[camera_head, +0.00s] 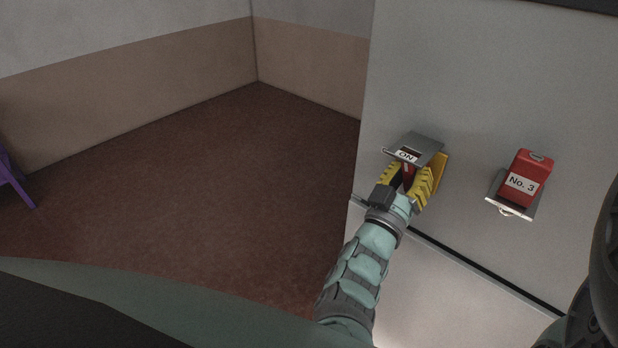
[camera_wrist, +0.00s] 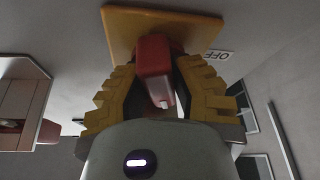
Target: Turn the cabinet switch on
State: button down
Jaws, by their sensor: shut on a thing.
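The cabinet switch has a yellow base plate (camera_head: 440,168), a red handle (camera_wrist: 153,60) and a grey plate (camera_head: 421,143) with an "ON" label above the handle. It is on the front of the grey cabinet (camera_head: 470,75). My gripper (camera_head: 408,178) is at the switch with its yellow fingers on both sides of the red handle, shut on it. In the wrist view the handle stands between the fingers, in front of the yellow plate, and an "OFF" label (camera_wrist: 218,54) shows beside it. The fingers partly hide the handle, and I cannot tell its exact position.
A red box labelled "No. 3" (camera_head: 523,180) on a grey bracket sticks out from the cabinet to the right of the switch. A dark seam crosses the cabinet below. The brown floor (camera_head: 220,180) to the left is mostly clear, with a purple object (camera_head: 14,180) at the far left.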

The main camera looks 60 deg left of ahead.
jog(key=shift+f+m+t+h+b, duration=0.1)
jog(key=shift+m+t+h+b, duration=0.2)
jog(key=shift+m+h, duration=0.65)
jog(key=shift+m+t+h+b, duration=0.2)
jog(key=shift+m+h+b, duration=0.15)
jog(key=shift+m, duration=1.5)
jog(key=c, duration=0.8)
grip_release()
jog(key=shift+w, duration=0.1)
jog(key=v, duration=1.2)
jog(key=shift+a, duration=0.1)
